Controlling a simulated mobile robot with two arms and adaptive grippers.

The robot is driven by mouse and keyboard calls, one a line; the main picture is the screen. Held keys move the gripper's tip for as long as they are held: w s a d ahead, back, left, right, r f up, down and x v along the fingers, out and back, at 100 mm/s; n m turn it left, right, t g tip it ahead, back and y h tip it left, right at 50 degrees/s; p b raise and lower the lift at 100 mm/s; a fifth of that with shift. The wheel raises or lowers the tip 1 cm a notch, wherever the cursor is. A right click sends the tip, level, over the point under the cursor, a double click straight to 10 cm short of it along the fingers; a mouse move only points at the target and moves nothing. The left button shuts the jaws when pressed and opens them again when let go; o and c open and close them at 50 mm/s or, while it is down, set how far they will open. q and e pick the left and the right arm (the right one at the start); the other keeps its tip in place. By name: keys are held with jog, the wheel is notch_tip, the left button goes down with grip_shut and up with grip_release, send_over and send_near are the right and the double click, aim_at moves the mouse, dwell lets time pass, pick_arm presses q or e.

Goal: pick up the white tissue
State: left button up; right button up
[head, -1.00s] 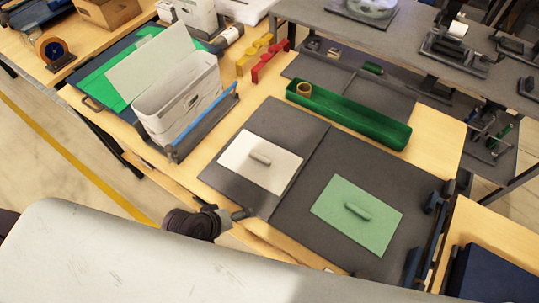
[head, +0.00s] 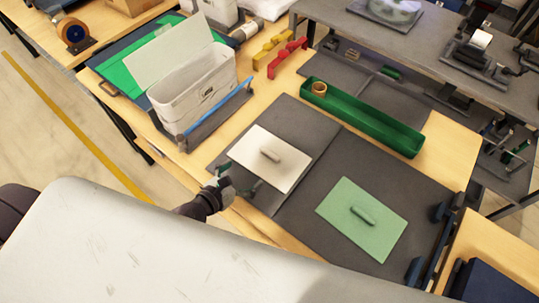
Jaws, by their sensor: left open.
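The white tissue (head: 292,152) is a flat white sheet on the left half of a dark grey mat (head: 318,172). A small pale roll or handle-like piece (head: 270,155) lies at its middle. My left gripper (head: 241,177) is at the near left edge of the white sheet, its fingers spread apart with nothing seen between them. Whether the fingertips touch the sheet cannot be told. A green sheet (head: 345,228) with a similar green piece lies on the mat's right half. My right gripper is not in view.
A white bin (head: 190,100) with a blue-edged rack (head: 215,115) stands left of the mat. A long green tray (head: 365,122) lies behind it. Red (head: 287,58) and yellow (head: 268,50) holders stand further back. Dark blue brackets (head: 440,212) line the right edge.

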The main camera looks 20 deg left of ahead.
aim_at(268, 154)
pick_arm(q)
jog(key=x, duration=1.3)
jog(key=shift+w, duration=0.1)
jog(key=c, duration=0.6)
